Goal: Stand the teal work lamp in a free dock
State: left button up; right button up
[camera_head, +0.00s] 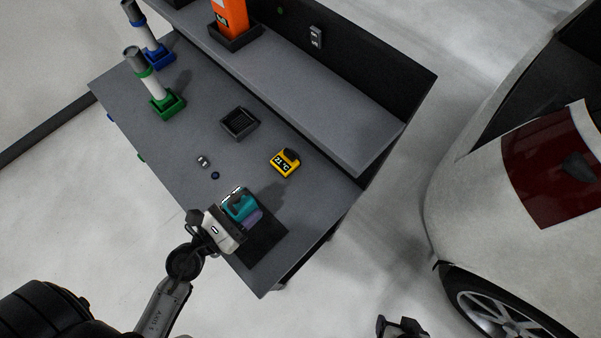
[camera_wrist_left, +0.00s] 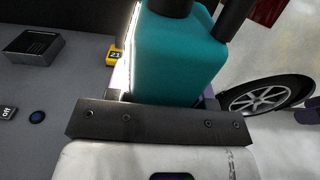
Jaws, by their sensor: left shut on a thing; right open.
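The teal work lamp (camera_head: 238,207) is at the near end of the grey workbench, above or beside a dark mat (camera_head: 268,238). My left gripper (camera_head: 240,214) is shut on it. In the left wrist view the lamp (camera_wrist_left: 180,60) rises beyond the gripper bar, with a bright white strip along its left side; its lower part is hidden. I cannot tell whether it touches the bench. An empty black square dock (camera_head: 239,123) with a slatted floor stands mid-bench; it also shows in the left wrist view (camera_wrist_left: 33,45). My right gripper (camera_head: 402,328) is open, low in the head view.
A green dock (camera_head: 168,106) and a blue dock (camera_head: 160,59) hold upright cylinders. An orange object stands in a black dock (camera_head: 235,39) on the raised shelf. A yellow meter (camera_head: 285,163), small switch (camera_head: 203,161) and blue button (camera_head: 215,175) are nearby. A car (camera_head: 520,230) stands right.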

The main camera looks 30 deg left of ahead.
pick_arm(q)
jog(key=p+x, duration=0.2)
jog(key=x, duration=1.3)
jog(key=f+b, duration=0.1)
jog(key=f, duration=0.1)
jog(key=w+f+b, duration=0.1)
jog(key=f, duration=0.1)
jog(key=w+d+f+b, duration=0.1)
jog(key=f+b, duration=0.1)
jog(key=shift+f, duration=0.45)
jog(key=shift+w, duration=0.2)
pick_arm(e)
jog(key=shift+w+f, duration=0.1)
jog(key=shift+f, duration=0.6)
pick_arm(q)
jog(key=shift+s+f, duration=0.1)
jog(key=o, duration=0.7)
jog(key=shift+f, duration=0.1)
jog(key=o, duration=0.4)
pick_arm(e)
jog(key=shift+d+f, duration=0.1)
